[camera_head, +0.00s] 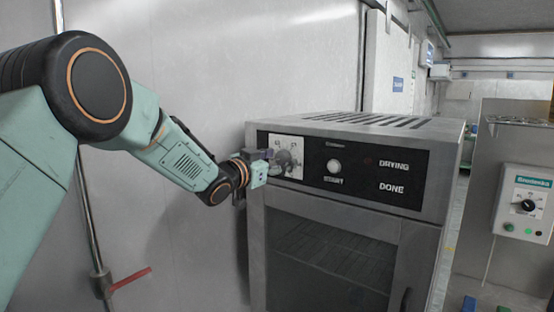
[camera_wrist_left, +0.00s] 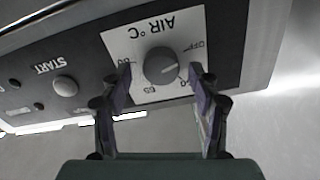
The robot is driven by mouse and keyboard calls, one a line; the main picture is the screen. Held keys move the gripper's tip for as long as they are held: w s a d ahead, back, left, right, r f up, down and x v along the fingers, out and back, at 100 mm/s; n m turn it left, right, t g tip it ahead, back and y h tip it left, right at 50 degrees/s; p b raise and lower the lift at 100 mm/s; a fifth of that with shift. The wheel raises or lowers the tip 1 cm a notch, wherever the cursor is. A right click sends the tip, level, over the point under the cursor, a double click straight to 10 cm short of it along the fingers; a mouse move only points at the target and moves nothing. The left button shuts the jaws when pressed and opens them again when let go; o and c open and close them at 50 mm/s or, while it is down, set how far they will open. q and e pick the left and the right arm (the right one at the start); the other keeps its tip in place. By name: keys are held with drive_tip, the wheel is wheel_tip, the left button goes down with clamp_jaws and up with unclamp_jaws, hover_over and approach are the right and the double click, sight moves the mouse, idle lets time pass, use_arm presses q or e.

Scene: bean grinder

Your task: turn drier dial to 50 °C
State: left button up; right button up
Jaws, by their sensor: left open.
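The drier dial (camera_wrist_left: 161,66) is a round dark grey knob on a white plate (camera_wrist_left: 122,42) marked "AIR °C", seen upside down in the left wrist view. Numbers and an off mark ring the knob; I cannot read its exact setting. My left gripper (camera_wrist_left: 160,72) is open, with one finger on each side of the knob and gaps between knob and fingers. In the head view, my left gripper (camera_head: 278,160) is in front of the white plate (camera_head: 290,142) at the drier panel's left end and partly hides the dial.
The drier (camera_head: 340,200) has a START button (camera_head: 334,166) right of the dial, DRYING and DONE labels, and a glazed door below. A wall stands close on its left, with a red-handled pipe (camera_head: 130,280). A separate control box (camera_head: 525,204) is at far right.

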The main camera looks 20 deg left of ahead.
use_arm(q)
drive_tip(key=shift+w+a+f, duration=0.1)
drive_tip(key=shift+a+f, duration=0.05)
drive_tip(key=shift+a, duration=0.1)
drive_tip(key=shift+c, duration=0.8)
drive_tip(key=shift+d, duration=0.3)
drive_tip(key=c, duration=0.5)
drive_tip(key=shift+a, duration=0.15)
drive_tip(key=c, duration=0.5)
